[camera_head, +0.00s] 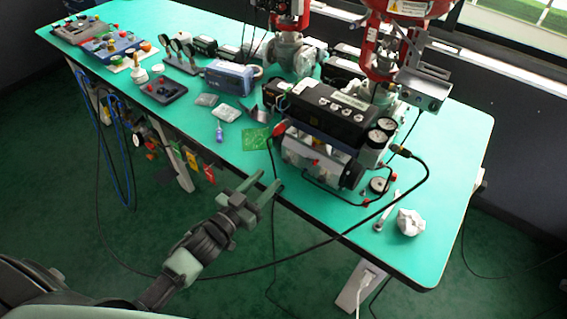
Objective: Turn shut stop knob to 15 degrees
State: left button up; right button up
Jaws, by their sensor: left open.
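My right gripper is out of view.
A black cable loops across the front edge. Red valve actuators (372,40) rise behind. Small instruments and a blue calibrator (231,77) stand left.

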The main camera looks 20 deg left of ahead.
aim_at(286, 162)
pick_arm(q)
jog(key=shift+h, duration=0.4)
jog(key=x, duration=0.8)
jog(key=shift+d+r+p, duration=0.1)
jog(key=shift+r+p, duration=0.1)
jog(key=shift+p, duration=0.15)
grip_shut()
